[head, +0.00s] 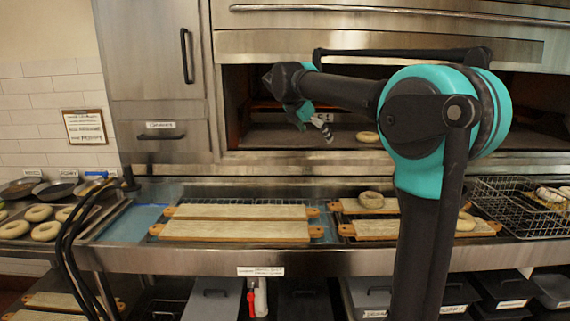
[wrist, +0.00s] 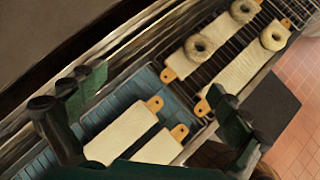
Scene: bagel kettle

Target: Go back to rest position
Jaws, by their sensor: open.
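My gripper (head: 322,128) hangs in front of the open oven (head: 260,136), high above the counter, with its arm reaching left from the teal joint. In the wrist view my gripper (wrist: 160,115) has its two fingers spread wide apart, with nothing between them but the boards far below. A bagel (head: 368,137) lies on the oven floor, to the right of the gripper in the head view.
Two empty boards (head: 235,230) lie on the counter's left part. Boards (head: 375,230) at right carry bagels (head: 371,199). A wire basket (head: 520,212) stands far right. Several bagels (head: 45,231) lie on a tray at far left. Cables cross the left front.

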